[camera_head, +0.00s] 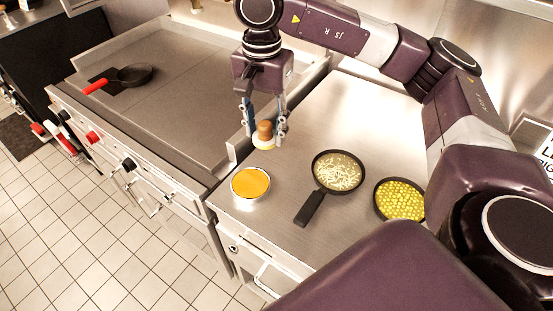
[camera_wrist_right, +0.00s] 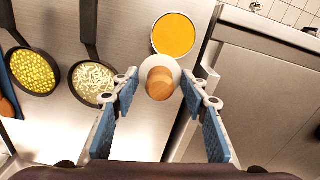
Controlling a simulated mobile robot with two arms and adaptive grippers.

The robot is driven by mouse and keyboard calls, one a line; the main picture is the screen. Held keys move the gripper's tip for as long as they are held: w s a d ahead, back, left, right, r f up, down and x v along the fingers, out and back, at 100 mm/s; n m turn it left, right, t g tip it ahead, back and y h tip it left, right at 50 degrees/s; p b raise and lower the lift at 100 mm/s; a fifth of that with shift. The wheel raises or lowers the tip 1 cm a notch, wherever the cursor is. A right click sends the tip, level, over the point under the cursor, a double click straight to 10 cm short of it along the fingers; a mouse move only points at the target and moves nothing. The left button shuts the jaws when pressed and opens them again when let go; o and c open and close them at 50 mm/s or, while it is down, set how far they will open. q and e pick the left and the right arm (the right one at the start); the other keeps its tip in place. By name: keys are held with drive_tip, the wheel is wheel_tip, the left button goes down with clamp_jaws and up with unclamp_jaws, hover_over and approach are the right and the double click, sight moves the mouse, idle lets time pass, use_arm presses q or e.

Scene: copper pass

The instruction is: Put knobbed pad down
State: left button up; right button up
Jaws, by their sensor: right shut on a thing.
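The knobbed pad, a pale round disc with a brown wooden knob, is in the head view (camera_head: 264,134) and in the right wrist view (camera_wrist_right: 160,82). My right gripper (camera_head: 265,122) points down and is shut on the knob, with the disc below the fingertips. In the right wrist view the knob sits between the fingertips (camera_wrist_right: 160,85). The pad is over the counter's left part, just behind a metal tub of orange filling (camera_head: 250,186). I cannot tell whether the disc touches anything below. My left gripper is not in view.
A pan of white shreds (camera_head: 338,171) and a pan of yellow pieces (camera_head: 400,199) stand on the steel counter (camera_head: 350,110) to the right. A griddle (camera_head: 170,110) at left carries a dark pan with a red handle (camera_head: 133,75). The counter behind the pans is clear.

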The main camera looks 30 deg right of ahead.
drive_tip(key=w+d+r+m+b, duration=0.2)
drive_tip(key=w+d+r+m, duration=0.4)
drive_tip(key=m, duration=0.5)
drive_tip(key=b, duration=0.2)
hover_over(278, 157)
wheel_tip(278, 157, down, 6)
wheel_tip(278, 157, down, 9)
drive_tip(key=shift+s+f+p, duration=0.15)
drive_tip(key=shift+p, duration=0.6)
wheel_tip(278, 157, down, 5)
drive_tip(key=shift+f+p, duration=0.1)
drive_tip(key=shift+p, duration=0.3)
drive_tip(key=shift+f, duration=0.2)
drive_tip(key=o, duration=1.1)
drive_tip(key=shift+o, duration=0.2)
